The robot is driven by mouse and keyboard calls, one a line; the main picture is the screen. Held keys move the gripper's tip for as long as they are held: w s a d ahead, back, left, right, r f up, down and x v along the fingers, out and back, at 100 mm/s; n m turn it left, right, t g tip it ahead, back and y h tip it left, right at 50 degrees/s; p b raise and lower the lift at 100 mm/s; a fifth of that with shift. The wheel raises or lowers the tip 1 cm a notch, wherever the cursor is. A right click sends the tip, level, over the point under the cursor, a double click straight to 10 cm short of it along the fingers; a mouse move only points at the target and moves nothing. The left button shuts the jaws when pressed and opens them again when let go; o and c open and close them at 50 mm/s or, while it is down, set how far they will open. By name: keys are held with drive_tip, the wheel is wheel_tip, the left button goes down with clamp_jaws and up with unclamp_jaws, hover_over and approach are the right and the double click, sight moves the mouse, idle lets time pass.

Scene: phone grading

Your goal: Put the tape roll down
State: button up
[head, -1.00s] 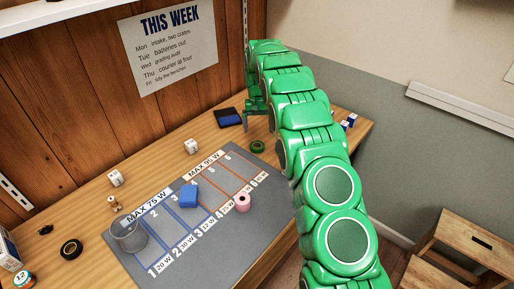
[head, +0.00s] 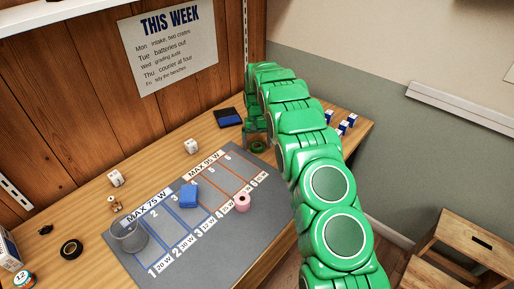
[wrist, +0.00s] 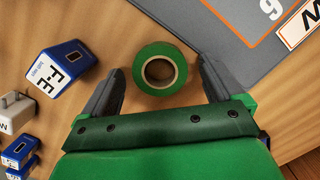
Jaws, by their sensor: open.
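The green tape roll (wrist: 160,48) lies flat on the wooden table in the wrist view, its cardboard core facing up. My gripper (wrist: 160,78) is open, with one finger on each side of the roll and a visible gap at both sides. In the head view, the green roll (head: 257,150) is at the far edge of the grey mat, just below my gripper (head: 256,138). The fingers are small and partly hidden there by my arm.
The grey mat (head: 215,245) with numbered slots holds a blue block (head: 188,196), a pink roll (head: 242,203) and a clear cup (head: 128,238). A black tape roll (head: 70,249) lies at left. Blue-and-white blocks (wrist: 60,68) stand left of the gripper in the wrist view.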

drive_tip(key=shift+f, duration=0.2)
drive_tip(key=c, duration=1.2)
drive_tip(key=shift+r, duration=0.1)
drive_tip(key=shift+r, duration=1.6)
drive_tip(key=shift+s+r, duration=0.6)
drive_tip(key=shift+s, duration=0.1)
drive_tip(key=shift+s+d+r, duration=0.25)
drive_tip(key=shift+s+r, duration=1.15)
drive_tip(key=shift+s, duration=0.7)
drive_tip(key=shift+s+d+r, duration=0.25)
drive_tip(key=shift+s+r, duration=1.2)
drive_tip(key=shift+s, duration=0.65)
drive_tip(key=shift+s+d+r, duration=0.25)
drive_tip(key=shift+s+r, duration=1.15)
drive_tip(key=shift+s, duration=0.7)
